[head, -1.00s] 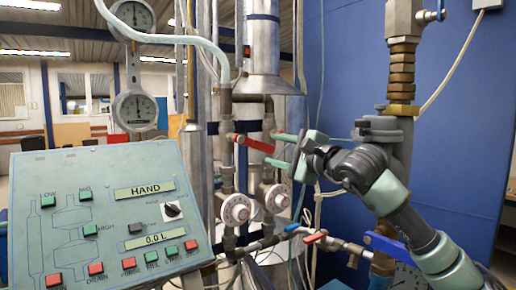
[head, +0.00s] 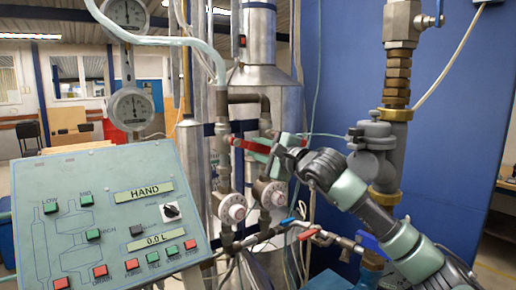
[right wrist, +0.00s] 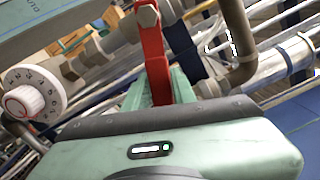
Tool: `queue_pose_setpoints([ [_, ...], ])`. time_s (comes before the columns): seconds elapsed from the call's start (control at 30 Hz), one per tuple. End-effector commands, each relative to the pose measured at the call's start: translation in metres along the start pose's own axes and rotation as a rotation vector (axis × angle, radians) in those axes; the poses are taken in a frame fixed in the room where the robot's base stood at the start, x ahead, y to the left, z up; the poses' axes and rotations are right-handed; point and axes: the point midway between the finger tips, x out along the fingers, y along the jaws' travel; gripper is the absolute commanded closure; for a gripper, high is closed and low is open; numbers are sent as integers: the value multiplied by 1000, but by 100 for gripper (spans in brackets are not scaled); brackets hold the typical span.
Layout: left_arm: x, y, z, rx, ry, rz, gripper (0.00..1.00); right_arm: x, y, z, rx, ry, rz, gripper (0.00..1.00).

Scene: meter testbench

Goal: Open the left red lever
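The left red lever (head: 245,144) sits on the left vertical pipe, in the middle of the head view. It points right, tilted slightly down, and its far end is hidden by my right gripper. My right gripper (head: 268,149) comes from the right, with its green fingers on either side of the lever. In the right wrist view the lever (right wrist: 154,55) runs down from its bolt between the two fingers (right wrist: 160,92), which look closed against it. Their contact faces are hidden. My left gripper is not in view.
A control panel (head: 106,215) fills the lower left. White round dials (head: 232,208) sit on the pipes below the lever. A small red handle (head: 308,234) and a blue handle (head: 370,243) are lower right. A blue wall (head: 450,120) stands behind my right arm.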

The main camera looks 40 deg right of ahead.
Motion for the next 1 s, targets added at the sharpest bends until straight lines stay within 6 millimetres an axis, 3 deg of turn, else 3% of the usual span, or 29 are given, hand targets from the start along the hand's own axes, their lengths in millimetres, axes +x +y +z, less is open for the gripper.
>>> queue_pose_setpoints([
  [0.03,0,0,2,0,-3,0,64,0,0,0,0,0,0,92],
  [0.07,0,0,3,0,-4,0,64,0,0,0,0,0,0,100],
  [1.0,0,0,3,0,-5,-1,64,0,1,0,-2,0,2,100],
])
